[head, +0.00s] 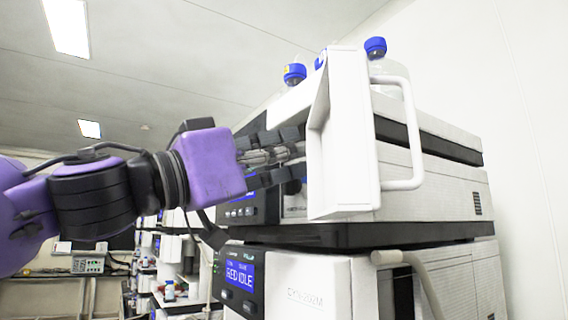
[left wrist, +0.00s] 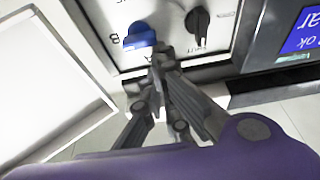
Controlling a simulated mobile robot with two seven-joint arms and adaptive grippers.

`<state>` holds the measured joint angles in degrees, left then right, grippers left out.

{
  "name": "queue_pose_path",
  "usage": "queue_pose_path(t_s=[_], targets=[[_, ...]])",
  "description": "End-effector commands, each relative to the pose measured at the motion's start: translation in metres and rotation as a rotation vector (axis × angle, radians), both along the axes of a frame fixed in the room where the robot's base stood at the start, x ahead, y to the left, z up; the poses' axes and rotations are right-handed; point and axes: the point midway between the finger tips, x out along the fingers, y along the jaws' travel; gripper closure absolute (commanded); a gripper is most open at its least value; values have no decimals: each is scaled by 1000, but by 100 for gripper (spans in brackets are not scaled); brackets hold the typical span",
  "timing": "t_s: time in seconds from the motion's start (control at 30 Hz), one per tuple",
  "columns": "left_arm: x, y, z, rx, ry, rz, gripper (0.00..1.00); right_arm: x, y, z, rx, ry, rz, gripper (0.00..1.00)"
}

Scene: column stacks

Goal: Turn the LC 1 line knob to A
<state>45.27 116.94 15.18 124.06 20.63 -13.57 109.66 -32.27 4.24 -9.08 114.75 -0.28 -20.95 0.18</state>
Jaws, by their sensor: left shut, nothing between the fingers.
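My left gripper (head: 298,166) is shut and empty, reaching from the left in front of the column stack's upper unit. In the left wrist view the fingertips (left wrist: 158,58) are right by a blue knob (left wrist: 139,34) on a light panel (left wrist: 170,12); I cannot tell whether they touch it. A letter B stands beside the blue knob. A black knob (left wrist: 198,20) sits to its right with small lettering, too small to read. I cannot tell from the labels which knob is LC 1 line. My right gripper is not in view.
An open white door (head: 340,130) with a handle (head: 412,130) stands close to the right of the fingers. Blue-capped bottles (head: 294,75) stand on top. A display unit (head: 240,272) lies below. Shelves (head: 175,265) stand behind at left.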

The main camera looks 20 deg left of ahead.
Motion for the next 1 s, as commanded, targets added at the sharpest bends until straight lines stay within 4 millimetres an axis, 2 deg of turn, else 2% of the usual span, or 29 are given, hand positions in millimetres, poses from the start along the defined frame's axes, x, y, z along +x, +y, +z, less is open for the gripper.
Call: queue_pose_path(t_s=[0.4, 1.0], targets=[[0, 0, 0, -3, 4, 1, 100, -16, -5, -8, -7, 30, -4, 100], [3, 3, -2, -92, 73, 1, 100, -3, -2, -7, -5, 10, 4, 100]])
